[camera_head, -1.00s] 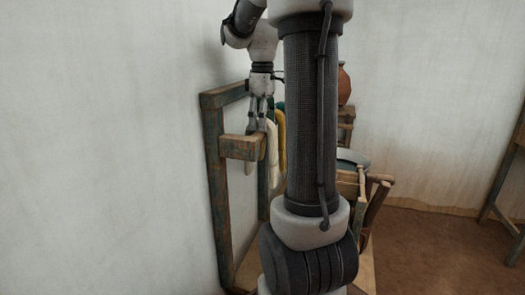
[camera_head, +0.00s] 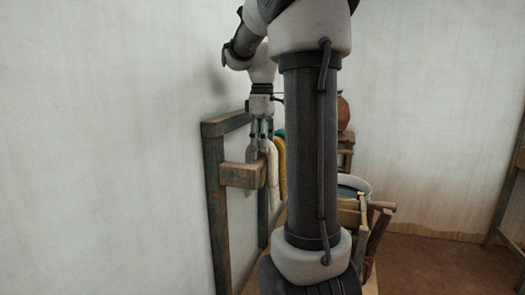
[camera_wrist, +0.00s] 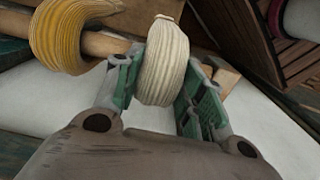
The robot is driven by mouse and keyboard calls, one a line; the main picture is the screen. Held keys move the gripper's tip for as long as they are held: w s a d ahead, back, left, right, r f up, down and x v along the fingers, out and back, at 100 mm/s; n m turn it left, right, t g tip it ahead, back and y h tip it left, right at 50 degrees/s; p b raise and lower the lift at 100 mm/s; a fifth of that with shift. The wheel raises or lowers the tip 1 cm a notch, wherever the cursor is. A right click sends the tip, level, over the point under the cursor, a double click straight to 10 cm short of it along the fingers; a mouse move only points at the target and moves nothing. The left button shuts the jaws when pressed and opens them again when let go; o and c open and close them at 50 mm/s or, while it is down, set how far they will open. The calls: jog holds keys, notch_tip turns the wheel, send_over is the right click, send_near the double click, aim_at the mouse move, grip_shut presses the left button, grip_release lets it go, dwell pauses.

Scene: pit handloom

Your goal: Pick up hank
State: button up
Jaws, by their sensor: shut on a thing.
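The white hank (camera_wrist: 162,62) hangs over a wooden bar in the wrist view, with my gripper's (camera_wrist: 160,85) green-padded fingers on either side of it. My gripper is shut on this hank. In the head view the white hank (camera_head: 272,168) hangs from the rack, and my gripper (camera_head: 260,145) points down onto it from above. The hank's lower part is partly hidden behind my arm in the head view.
A yellow hank (camera_wrist: 60,35) hangs on the same bar (camera_wrist: 105,43) beside the white one. The wooden rack (camera_head: 213,180) stands near the white wall. A basin (camera_head: 353,186) and a clay pot (camera_head: 343,112) are to the right, partly behind my arm.

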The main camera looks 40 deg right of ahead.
notch_tip(320, 180, up, 16)
jog(key=s+d+r, duration=0.2)
jog(key=s+d, duration=0.2)
jog(key=s, duration=0.3)
jog(key=s+d+r, duration=0.2)
jog(key=s+d, duration=0.3)
jog(key=s, duration=0.3)
jog(key=shift+s, duration=0.3)
jog(key=shift+r, duration=0.1)
